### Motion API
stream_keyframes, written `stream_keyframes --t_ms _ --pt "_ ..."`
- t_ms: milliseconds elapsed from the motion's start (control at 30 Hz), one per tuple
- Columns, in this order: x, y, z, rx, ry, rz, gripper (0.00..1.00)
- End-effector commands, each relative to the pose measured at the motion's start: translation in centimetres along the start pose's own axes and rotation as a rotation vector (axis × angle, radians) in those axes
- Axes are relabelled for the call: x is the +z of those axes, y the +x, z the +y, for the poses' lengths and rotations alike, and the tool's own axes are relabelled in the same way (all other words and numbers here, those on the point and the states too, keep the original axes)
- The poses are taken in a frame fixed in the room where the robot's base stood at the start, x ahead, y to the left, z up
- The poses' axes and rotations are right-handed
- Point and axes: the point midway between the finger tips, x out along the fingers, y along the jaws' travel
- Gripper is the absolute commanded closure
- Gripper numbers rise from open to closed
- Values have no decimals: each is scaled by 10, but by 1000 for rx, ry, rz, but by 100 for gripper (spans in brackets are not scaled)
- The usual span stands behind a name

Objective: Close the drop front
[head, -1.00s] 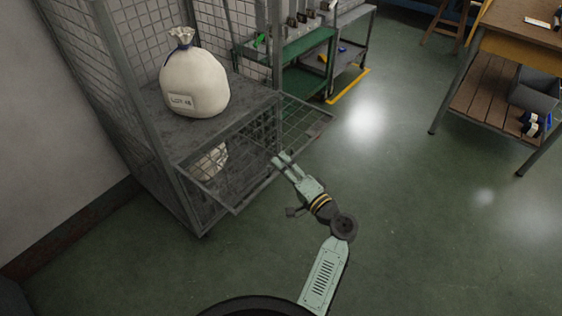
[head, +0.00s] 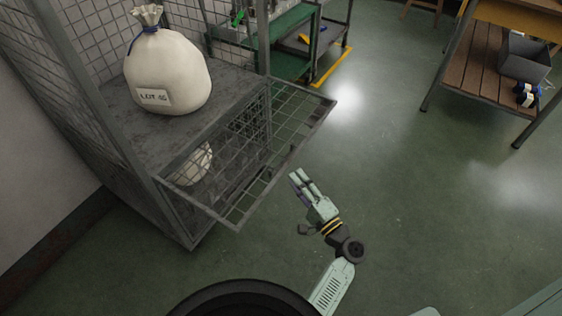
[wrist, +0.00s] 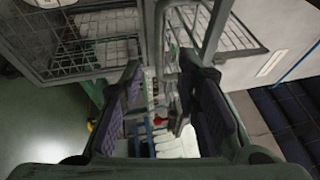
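The drop front (head: 285,125) is a grey-framed wire-mesh panel on the cage shelf. In the head view it hangs out from the shelf front, lowered and roughly level. My gripper (head: 297,177) is just outside the panel's outer edge, with its fingers pointing toward it. A small gap shows between them in the picture; contact is not visible. In the wrist view my gripper (wrist: 160,78) has its two dark-padded fingers spread apart with nothing clearly between them. Grey mesh framing (wrist: 215,40) shows beyond the fingertips.
The cage (head: 130,140) holds a tied white sack (head: 172,75) on its shelf, and another pale sack (head: 193,165) sits below. A green cart (head: 290,40) stands behind. A wooden workbench (head: 485,65) stands at right. The green floor between is clear.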

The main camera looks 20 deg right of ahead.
Motion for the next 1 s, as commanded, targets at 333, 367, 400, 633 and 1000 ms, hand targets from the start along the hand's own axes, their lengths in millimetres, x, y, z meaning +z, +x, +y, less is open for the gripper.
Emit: stream_keyframes --t_ms 333,367,400,633,1000 --pt "0 63 -2 0 0 -1 70" --pt "0 66 -2 0 0 -1 70" --pt "0 70 -1 0 0 -1 70" --pt "0 78 0 1 1 0 70" --pt "0 78 0 1 0 1 83"
